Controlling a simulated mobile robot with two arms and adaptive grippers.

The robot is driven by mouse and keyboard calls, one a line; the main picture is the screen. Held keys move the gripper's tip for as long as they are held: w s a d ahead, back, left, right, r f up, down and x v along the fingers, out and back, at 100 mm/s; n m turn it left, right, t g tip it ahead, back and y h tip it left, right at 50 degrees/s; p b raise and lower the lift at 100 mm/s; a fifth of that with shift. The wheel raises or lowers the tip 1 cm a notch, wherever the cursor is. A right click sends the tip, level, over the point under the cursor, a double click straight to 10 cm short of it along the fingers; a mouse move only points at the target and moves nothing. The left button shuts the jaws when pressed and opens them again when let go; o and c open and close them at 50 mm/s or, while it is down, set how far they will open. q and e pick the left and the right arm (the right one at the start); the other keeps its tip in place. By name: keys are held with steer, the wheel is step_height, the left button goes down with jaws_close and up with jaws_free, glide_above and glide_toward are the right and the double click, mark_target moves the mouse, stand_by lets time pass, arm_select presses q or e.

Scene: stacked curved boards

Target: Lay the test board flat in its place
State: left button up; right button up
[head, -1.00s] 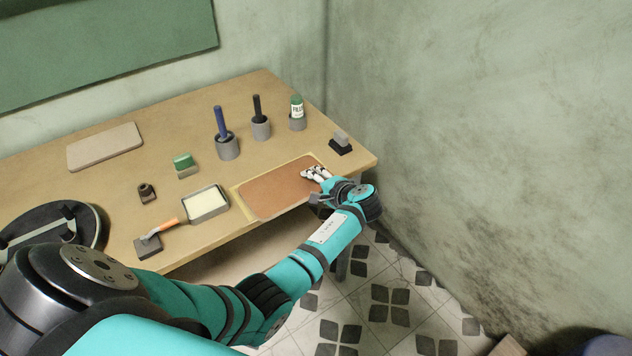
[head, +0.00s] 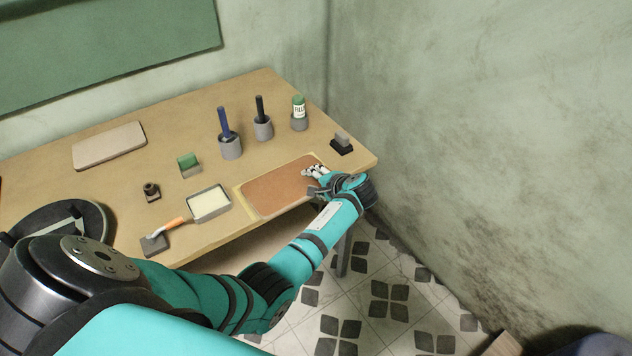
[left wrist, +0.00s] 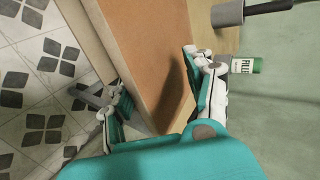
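My left gripper (head: 316,182) is at the board's right front edge. In the left wrist view the brown surface (left wrist: 150,40) runs between the spread fingers of the gripper (left wrist: 160,97). One finger is over the top and the other is outside the front edge. The fingers look open; I cannot tell whether either touches the board. My right gripper is not in view.
A grey tray with a cream block (head: 209,203) and a scraper (head: 170,226) stand left of the board. Cups with a blue handle (head: 223,122) and a black handle (head: 260,108), and a filler bottle (head: 299,106), stand behind. A beige board (head: 108,146) lies back left.

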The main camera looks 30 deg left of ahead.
arm_select(q)
steer(key=shift+r, duration=0.1)
steer(key=shift+a+r+p, duration=0.1)
steer(key=shift+a+p, duration=0.05)
steer(key=shift+p, duration=0.35)
steer(key=shift+w+a+g+h+p, duration=0.15)
steer(key=shift+a+g+h+p, duration=0.2)
steer(key=shift+h+p, duration=0.65)
steer(key=shift+w+a+h+p, duration=0.1)
steer(key=shift+h+p, duration=0.2)
steer(key=shift+p, duration=0.35)
steer(key=shift+a+g+h+p, duration=0.2)
steer(key=shift+g+h+p, duration=0.15)
steer(key=shift+h+p, duration=0.15)
steer(key=shift+w+a+h, duration=0.1)
steer(key=shift+w+h, duration=0.05)
steer(key=shift+h, duration=0.15)
